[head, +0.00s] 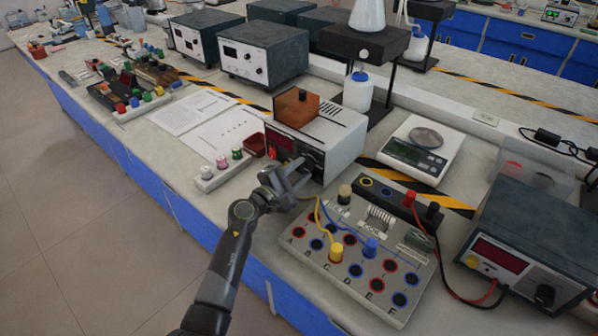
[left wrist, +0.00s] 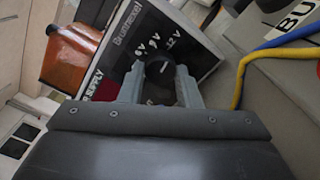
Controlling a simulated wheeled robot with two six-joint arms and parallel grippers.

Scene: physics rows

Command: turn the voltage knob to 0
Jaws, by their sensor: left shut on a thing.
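The power supply is a white box with a dark front panel (head: 330,137), standing in the middle of the bench. Its black voltage knob (left wrist: 160,76) shows in the left wrist view, with a light pointer mark and white volt markings around it, not all readable. My left gripper (head: 297,172) is at the panel's front. In the left wrist view my left gripper (left wrist: 160,90) has its two grey fingers on either side of the knob, shut on it. The fingers partly hide the panel and the knob's lower part. My right gripper is not in view.
A circuit board with coloured sockets and blue and yellow leads (head: 364,262) lies close right of the gripper. An orange-brown block (head: 296,107) sits on the supply. A digital scale (head: 413,148) and another supply (head: 530,250) stand to the right. A terminal strip (head: 222,174) lies left.

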